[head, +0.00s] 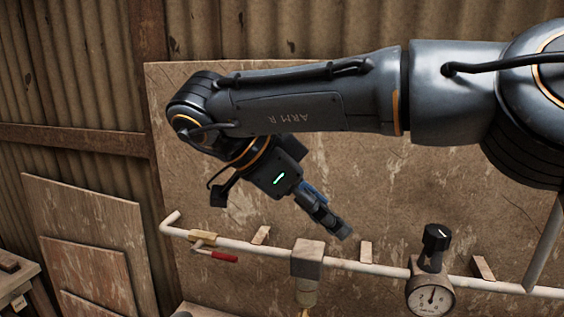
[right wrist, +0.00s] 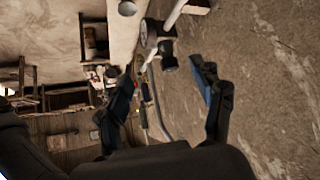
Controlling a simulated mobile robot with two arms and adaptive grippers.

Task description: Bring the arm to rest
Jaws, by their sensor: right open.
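My right arm (head: 300,105) reaches in from the right across the upper part of the head view, bent at the elbow or wrist at its left end. My right gripper (head: 343,232) points down and to the right, above the white pipe and in front of the wooden board. In the right wrist view the two fingers of my right gripper (right wrist: 165,95) stand apart with nothing held between them. My left gripper does not show.
A white pipe (head: 370,266) runs along the board (head: 400,200), with a red-handled valve (head: 222,256), a square block (head: 307,258) and a gauge (head: 430,298) with a black knob (head: 437,237). Wooden panels (head: 75,235) lean at the left. A bench (head: 25,283) stands at the left edge.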

